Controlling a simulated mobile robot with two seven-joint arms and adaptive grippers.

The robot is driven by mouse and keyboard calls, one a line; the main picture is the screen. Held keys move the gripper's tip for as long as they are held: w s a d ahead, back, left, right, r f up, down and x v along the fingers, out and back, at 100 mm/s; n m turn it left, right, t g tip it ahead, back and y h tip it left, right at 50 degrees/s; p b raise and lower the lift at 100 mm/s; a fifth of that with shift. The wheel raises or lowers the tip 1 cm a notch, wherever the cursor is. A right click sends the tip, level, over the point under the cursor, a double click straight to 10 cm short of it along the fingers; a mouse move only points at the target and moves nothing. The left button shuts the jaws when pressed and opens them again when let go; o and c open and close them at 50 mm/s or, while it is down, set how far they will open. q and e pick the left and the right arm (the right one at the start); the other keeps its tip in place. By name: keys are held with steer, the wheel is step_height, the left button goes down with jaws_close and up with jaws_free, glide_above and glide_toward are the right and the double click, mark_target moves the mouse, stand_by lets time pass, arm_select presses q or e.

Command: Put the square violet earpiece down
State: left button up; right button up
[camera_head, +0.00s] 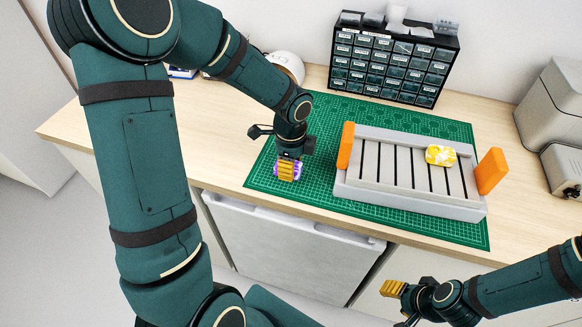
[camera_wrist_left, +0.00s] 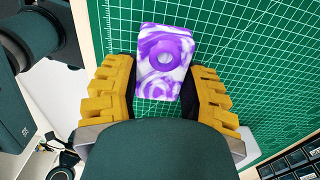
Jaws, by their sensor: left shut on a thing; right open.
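The square violet earpiece (camera_wrist_left: 148,90), marbled violet and white with a ring on its face, sits between the yellow fingers of my left gripper (camera_wrist_left: 163,85) in the left wrist view. In the head view the left gripper (camera_head: 287,172) points down over the left part of the green mat (camera_head: 320,112), and only violet edges show around its fingers. I cannot tell whether the earpiece touches the mat. My right gripper (camera_head: 392,290) is open and empty at the lower right, in front of the bench.
A grey slotted rack (camera_head: 380,203) with orange ends stands on the mat, right of the left gripper. A yellow and white piece (camera_head: 440,155) lies on it. A drawer cabinet (camera_head: 392,62) stands behind. Grey machines (camera_head: 552,105) stand at right. The mat between left gripper and rack is clear.

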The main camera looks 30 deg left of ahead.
arm_select(q)
steer(key=shift+f, duration=0.3)
steer(key=shift+f, duration=0.2)
steer(key=o, duration=1.1)
steer(key=shift+o, duration=0.2)
steer(key=shift+r, duration=0.25)
step_height(320, 180, up, 12)
steer(key=p, duration=0.3)
steer(key=shift+f, duration=0.1)
